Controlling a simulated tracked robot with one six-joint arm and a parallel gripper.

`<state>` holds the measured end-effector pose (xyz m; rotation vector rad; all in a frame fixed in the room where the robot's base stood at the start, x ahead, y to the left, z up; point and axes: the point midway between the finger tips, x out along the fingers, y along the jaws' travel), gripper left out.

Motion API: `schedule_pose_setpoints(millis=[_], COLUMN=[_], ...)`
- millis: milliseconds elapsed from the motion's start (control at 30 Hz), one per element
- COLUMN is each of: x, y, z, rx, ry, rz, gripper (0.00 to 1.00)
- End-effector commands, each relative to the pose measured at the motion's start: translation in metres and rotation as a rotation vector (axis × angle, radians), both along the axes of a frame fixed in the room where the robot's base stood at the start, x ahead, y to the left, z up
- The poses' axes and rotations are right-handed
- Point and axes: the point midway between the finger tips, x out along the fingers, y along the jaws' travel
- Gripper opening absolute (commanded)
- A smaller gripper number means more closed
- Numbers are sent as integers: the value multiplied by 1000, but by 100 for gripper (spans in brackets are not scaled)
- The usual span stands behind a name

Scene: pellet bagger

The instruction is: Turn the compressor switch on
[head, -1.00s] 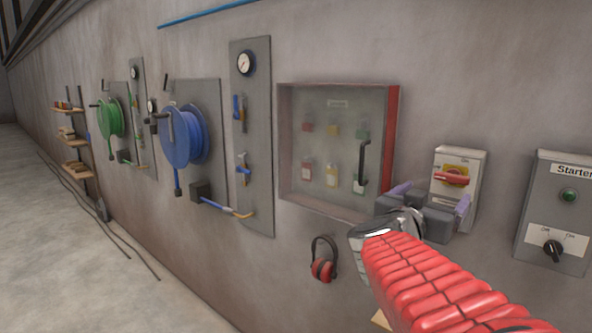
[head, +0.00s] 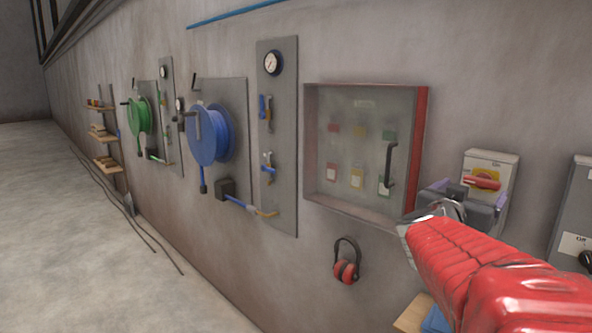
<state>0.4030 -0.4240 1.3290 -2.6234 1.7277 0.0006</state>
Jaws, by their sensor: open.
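A switch box (head: 490,160) with a red rotary handle (head: 482,183) on a yellow plate is on the wall at the right. The handle lies nearly level. A grey starter box (head: 572,205) with a black knob (head: 586,260) is cut off by the right edge; an "Off" mark shows by the knob. I cannot read which one is the compressor switch. My gripper (head: 467,191) is open and empty, with purple-tipped fingers. It overlaps the lower part of the red-handled box in the picture and hides it; I see no clear contact with the handle.
A glazed cabinet (head: 422,150) with a red side and black handle is just left of my gripper. Red ear defenders (head: 346,270) hang below it. A blue hose reel (head: 215,135) and a gauge panel (head: 278,200) are further left. The floor (head: 70,250) at left is mostly clear.

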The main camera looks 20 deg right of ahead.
Motion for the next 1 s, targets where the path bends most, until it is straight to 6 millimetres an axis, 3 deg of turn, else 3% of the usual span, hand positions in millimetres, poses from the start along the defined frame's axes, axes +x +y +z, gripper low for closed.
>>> schedule_pose_setpoints(millis=[600, 1000], x=[28, 31], y=[-66, -70], z=[0, 0], rx=[0, 0], ry=[0, 0], rz=[-1, 1], gripper=[84, 84])
